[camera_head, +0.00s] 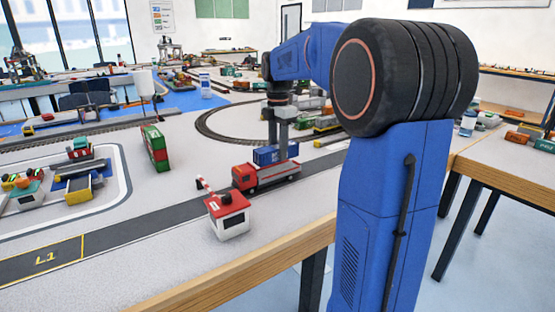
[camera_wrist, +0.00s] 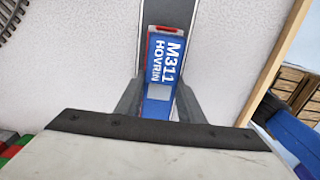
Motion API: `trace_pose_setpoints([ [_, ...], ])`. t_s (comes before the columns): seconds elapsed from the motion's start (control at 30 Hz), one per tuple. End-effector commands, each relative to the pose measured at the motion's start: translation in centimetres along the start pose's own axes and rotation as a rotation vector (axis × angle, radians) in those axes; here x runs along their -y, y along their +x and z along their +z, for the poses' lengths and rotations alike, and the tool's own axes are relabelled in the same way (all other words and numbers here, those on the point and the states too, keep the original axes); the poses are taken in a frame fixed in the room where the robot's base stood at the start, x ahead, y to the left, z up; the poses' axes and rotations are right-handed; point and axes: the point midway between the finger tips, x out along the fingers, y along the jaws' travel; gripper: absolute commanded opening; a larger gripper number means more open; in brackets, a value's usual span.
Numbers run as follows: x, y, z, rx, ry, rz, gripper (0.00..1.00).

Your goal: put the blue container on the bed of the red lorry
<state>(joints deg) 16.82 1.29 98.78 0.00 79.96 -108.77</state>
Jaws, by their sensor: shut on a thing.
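The blue container (camera_head: 268,156) is between the fingers of my gripper (camera_head: 281,146), which is shut on it. In the wrist view, the container (camera_wrist: 163,62) shows white lettering between the two dark fingers (camera_wrist: 160,98). The red lorry (camera_head: 244,179) stands on the grey road, its cab to the left. Its bed (camera_head: 279,174) is directly under the container. I cannot tell whether the container touches the bed or hangs just above it. A small red part shows at the container's far end in the wrist view.
A white gatehouse with a red roof (camera_head: 230,221) and a striped barrier stand in front of the lorry. A green and red container (camera_head: 155,147) stands on the table to the left. Curved track (camera_head: 207,127) lies behind. The wooden table edge (camera_head: 230,282) is in front.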

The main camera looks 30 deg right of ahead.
Motion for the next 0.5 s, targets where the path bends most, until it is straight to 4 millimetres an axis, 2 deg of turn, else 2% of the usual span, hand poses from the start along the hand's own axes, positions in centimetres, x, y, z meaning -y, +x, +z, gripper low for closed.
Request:
trace_pose_setpoints([
  [0.3,0.0,3.4,0.0,-0.001,0.000,-0.002,0.09],
  [0.5,0.0,3.7,0.0,0.000,0.000,0.001,0.09],
])
